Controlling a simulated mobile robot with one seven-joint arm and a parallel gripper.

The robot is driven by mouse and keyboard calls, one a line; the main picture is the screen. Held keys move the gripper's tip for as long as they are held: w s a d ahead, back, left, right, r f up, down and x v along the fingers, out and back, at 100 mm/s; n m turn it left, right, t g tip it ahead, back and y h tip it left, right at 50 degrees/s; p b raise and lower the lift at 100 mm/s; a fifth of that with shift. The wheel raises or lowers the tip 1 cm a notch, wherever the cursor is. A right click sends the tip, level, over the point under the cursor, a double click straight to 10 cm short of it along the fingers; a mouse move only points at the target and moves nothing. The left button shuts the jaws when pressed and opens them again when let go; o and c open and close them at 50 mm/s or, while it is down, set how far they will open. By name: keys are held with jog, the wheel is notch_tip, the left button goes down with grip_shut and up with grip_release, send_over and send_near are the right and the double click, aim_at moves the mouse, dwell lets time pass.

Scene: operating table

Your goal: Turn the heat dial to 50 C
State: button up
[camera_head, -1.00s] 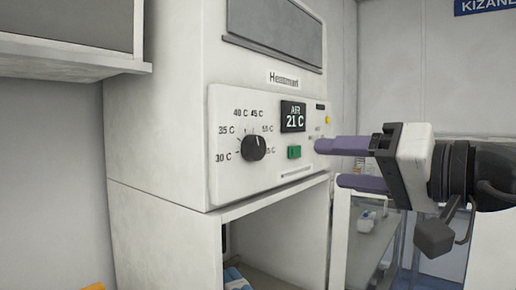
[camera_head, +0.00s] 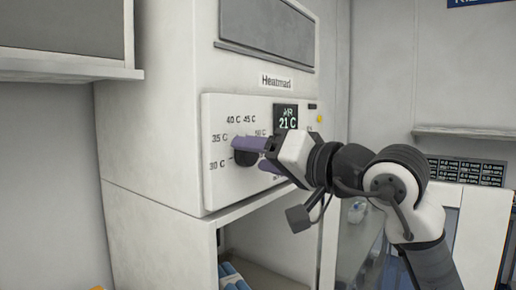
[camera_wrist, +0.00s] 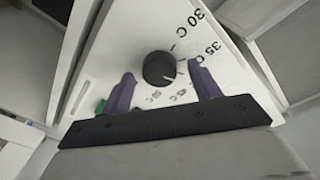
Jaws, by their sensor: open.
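The black heat dial (camera_head: 243,158) sits on the white front panel (camera_head: 215,186) of the heater unit, partly hidden by my gripper in the head view. The wrist view shows the dial (camera_wrist: 155,68) whole, with a white pointer mark toward its lower right. The 30 C and 35 C labels read clearly there; the lower labels are small and partly covered. My gripper (camera_head: 250,155) is open in front of the panel. In the wrist view its purple fingers (camera_wrist: 163,70) stand on either side of the dial, with visible gaps. The display (camera_head: 287,117) reads 21 C.
A green button (camera_wrist: 100,106) lies beside one finger in the wrist view. An open compartment with blue items (camera_head: 232,277) is below the panel. A wall cabinet (camera_head: 65,62) hangs at the left. A shelf (camera_head: 460,131) is on the right wall.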

jog(key=shift+w+a, duration=0.2)
jog(key=shift+a, duration=0.05)
jog(key=c, duration=1)
